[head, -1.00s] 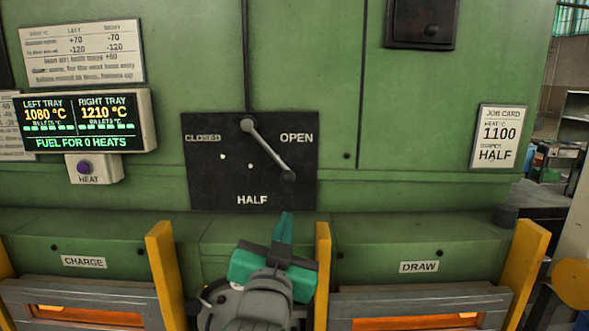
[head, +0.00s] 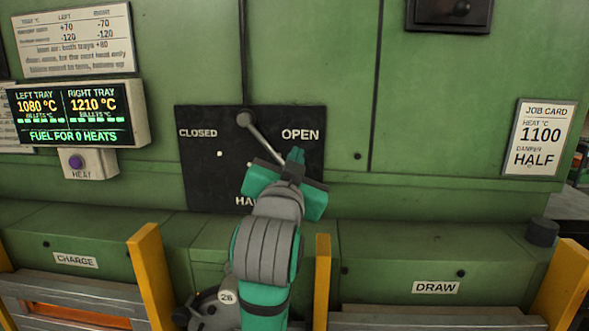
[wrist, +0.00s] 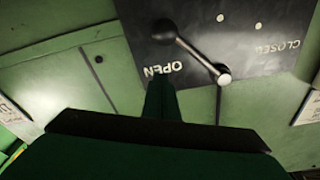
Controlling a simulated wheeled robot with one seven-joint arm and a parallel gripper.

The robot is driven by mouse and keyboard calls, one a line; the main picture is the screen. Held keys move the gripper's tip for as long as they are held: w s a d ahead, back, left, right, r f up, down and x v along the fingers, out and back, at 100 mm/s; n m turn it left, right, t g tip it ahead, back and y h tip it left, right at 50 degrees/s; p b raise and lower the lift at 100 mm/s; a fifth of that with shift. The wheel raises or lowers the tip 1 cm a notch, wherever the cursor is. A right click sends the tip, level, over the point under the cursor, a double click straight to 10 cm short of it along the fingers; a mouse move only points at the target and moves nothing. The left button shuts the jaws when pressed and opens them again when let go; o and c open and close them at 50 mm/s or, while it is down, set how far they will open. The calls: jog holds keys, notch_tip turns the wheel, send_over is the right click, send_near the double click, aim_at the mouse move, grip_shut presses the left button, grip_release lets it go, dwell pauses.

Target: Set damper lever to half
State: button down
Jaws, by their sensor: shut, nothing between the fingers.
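The damper lever (head: 264,138) is a grey rod on a black plate (head: 200,180) marked CLOSED, OPEN and HALF. I see a gap in the picture between fingertips and lever; contact cannot be told.
The job card (head: 539,136) reads heat 1100, damper HALF. A display (head: 72,115) shows left tray 1080 °C, right tray 1210 °C, above a HEAT button (head: 75,161). Yellow posts (head: 152,275) stand by the CHARGE and DRAW doors below. The green wall around the plate is mostly clear.

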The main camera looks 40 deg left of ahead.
jog(key=f, duration=0.1)
jog(key=a+f, duration=0.1)
jog(key=w+f, duration=0.1)
jog(key=shift+a+f, duration=0.2)
jog(key=shift+a, duration=0.15)
jog(key=shift+f, duration=0.1)
dwell(0.3)
